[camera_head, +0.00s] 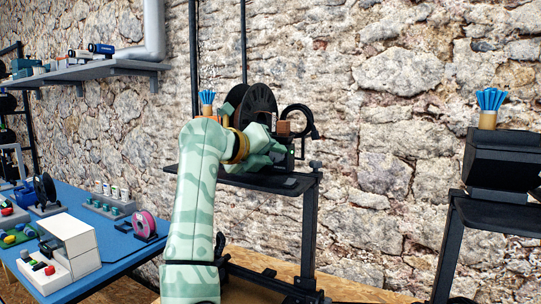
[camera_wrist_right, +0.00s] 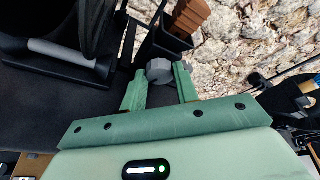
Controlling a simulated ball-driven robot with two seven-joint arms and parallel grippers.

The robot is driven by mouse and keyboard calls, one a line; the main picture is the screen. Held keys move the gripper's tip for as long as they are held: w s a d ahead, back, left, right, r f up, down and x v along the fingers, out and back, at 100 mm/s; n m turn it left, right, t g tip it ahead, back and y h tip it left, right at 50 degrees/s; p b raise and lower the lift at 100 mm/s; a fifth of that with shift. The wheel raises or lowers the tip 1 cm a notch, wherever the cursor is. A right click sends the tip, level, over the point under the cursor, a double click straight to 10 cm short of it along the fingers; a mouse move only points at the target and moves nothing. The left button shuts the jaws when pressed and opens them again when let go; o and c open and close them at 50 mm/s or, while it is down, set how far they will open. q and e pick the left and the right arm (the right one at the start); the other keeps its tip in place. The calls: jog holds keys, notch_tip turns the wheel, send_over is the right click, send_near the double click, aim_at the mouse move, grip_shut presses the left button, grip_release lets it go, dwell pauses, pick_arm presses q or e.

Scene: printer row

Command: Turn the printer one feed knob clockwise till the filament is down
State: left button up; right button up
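The black printer (camera_head: 300,150) stands on a black stand against the stone wall, with a black spool (camera_head: 261,104) on top. My right arm reaches in front of it and hides much of its lower part. My right gripper (camera_head: 284,148) is at the printer's front. In the wrist view a grey feed knob (camera_wrist_right: 159,71) sits between the two green fingertips of this gripper (camera_wrist_right: 161,78), with no clear gap on either side. Which way the knob is turned cannot be read. The filament does not show clearly. My left gripper is not in view.
A brown block stack (camera_wrist_right: 190,16) in a black holder is close beyond the knob. A blue table (camera_head: 122,246) with a pink spool (camera_head: 146,224) and small parts is at left. Another black machine (camera_head: 503,158) stands at right. Bare wall lies between the two machines.

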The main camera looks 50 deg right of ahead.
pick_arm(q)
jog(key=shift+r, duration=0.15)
